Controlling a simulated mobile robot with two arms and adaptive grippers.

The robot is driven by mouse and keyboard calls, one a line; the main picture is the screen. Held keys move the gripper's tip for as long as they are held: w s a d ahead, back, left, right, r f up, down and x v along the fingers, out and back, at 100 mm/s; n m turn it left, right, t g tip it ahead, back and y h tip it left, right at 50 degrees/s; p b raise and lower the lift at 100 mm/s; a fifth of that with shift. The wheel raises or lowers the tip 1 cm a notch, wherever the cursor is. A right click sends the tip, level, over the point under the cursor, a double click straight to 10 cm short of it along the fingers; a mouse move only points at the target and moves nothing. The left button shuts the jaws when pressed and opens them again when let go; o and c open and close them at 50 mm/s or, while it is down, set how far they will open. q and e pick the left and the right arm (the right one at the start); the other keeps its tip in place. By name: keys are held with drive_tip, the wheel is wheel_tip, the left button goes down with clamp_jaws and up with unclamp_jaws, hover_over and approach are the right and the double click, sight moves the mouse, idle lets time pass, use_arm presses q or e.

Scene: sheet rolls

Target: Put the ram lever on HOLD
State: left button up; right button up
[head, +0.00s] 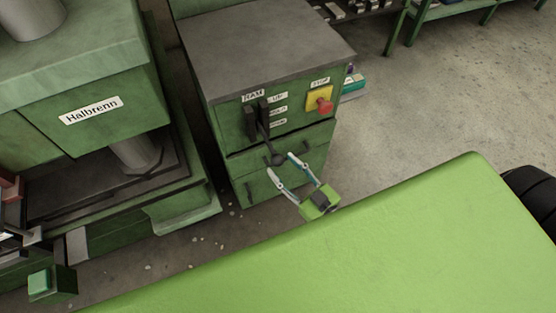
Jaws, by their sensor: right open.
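The ram lever (265,132) is black and comes out of a dark slotted housing on the front of a green cabinet. It slopes downward to a dark round knob (277,160). A RAM label (253,96) is above it, and several small position labels (279,111) are stacked to its right, too small to read surely. The knob hangs below the lowest label. My right gripper (281,163) is open, its two pale fingers pointing up at the cabinet with their tips either side of the knob. I cannot tell whether they touch it. My left gripper is not seen.
A red stop button (324,105) on a yellow plate is right of the lever. Drawers with dark handles (249,192) are below. The green press marked Halbrenn (91,110) stands close on the left. Open floor (420,110) lies to the right.

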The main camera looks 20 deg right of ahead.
drive_tip(key=v, duration=0.8)
drive_tip(key=shift+s, duration=0.15)
drive_tip(key=shift+d, duration=0.1)
drive_tip(key=s+d+f+m+g+h, duration=0.1)
drive_tip(key=s+f+g+h, duration=0.15)
drive_tip(key=f, duration=0.85)
drive_tip(key=s+d+f+m+g+h, duration=0.1)
drive_tip(key=s+f+g, duration=0.3)
drive_tip(key=f, duration=0.8)
drive_tip(key=s+f+g+h, duration=0.1)
drive_tip(key=s+f+g, duration=0.4)
drive_tip(key=s+f, duration=0.3)
drive_tip(key=s+f+g, duration=0.4)
drive_tip(key=s+f, duration=0.3)
drive_tip(key=s, duration=0.5)
drive_tip(key=shift+s+d+f+g+h, duration=0.35)
drive_tip(key=shift+d+f, duration=0.05)
